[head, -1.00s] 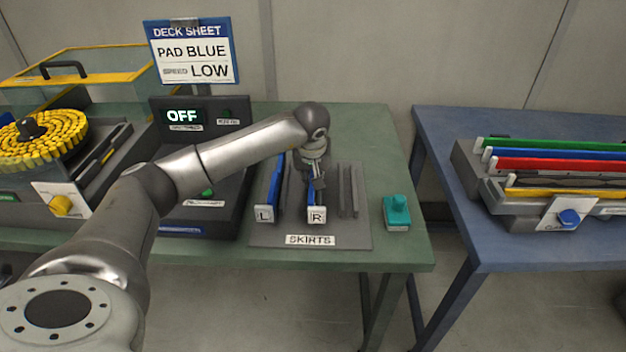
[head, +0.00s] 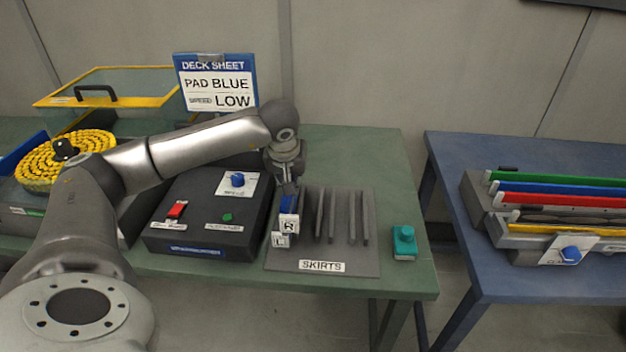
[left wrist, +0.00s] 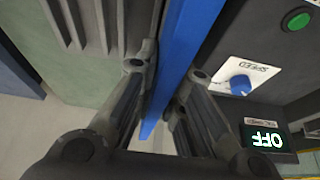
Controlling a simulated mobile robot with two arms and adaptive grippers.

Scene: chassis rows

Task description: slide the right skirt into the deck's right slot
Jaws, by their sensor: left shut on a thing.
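The right skirt (head: 289,206) is a blue bar with a white R tag at its front end. My left gripper (head: 287,185) is shut on it, holding it above the left side of the skirts rack. The left wrist view shows the blue bar (left wrist: 188,45) between the fingers (left wrist: 167,72). The left skirt's L tag (head: 279,240) shows just below and behind the R tag; the rest of that skirt is hidden. I cannot pick out the deck or its right slot for certain. My right gripper is not in view.
The grey skirts rack (head: 355,262) has upright dividers. A dark control box (head: 200,215) stands left of it, with a red switch and blue knob. A teal object (head: 403,243) stands right.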

